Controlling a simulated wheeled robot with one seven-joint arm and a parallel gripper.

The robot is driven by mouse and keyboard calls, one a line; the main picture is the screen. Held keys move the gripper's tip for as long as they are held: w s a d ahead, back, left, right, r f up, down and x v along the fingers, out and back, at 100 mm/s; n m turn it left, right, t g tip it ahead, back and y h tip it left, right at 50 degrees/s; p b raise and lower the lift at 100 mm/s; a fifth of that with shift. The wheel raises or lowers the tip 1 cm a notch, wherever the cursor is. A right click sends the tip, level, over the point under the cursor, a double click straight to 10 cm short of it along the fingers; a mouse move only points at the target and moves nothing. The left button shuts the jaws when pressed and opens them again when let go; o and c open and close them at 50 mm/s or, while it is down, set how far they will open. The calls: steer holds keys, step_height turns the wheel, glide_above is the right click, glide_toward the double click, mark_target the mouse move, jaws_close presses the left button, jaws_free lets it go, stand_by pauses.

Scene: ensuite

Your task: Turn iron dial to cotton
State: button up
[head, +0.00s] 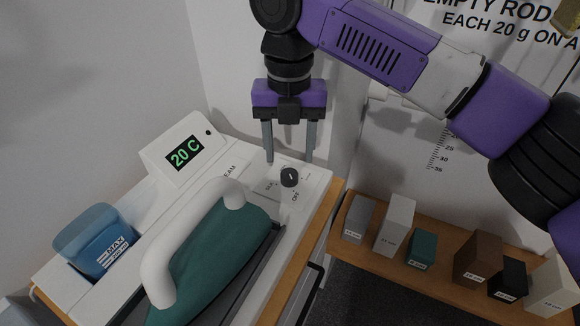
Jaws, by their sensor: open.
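The iron (205,255) is teal with a white handle and rests on a white base station (318,183). A small dark dial (289,177) with a light pointer mark stands on the station's far right part. My gripper (290,160) points down with two grey fingers apart, just above and behind the dial in the picture. It is empty, and I cannot tell its exact height over the dial.
A display (184,152) reading "20 C" stands left of the gripper. A blue water tank (98,240) marked MAX is at the left. Several labelled blocks stand on a wooden shelf (400,262) at the right. A wall is close behind the gripper.

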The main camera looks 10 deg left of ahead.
mark_target(289, 173)
steer(key=shift+f, duration=2.75)
jaws_close()
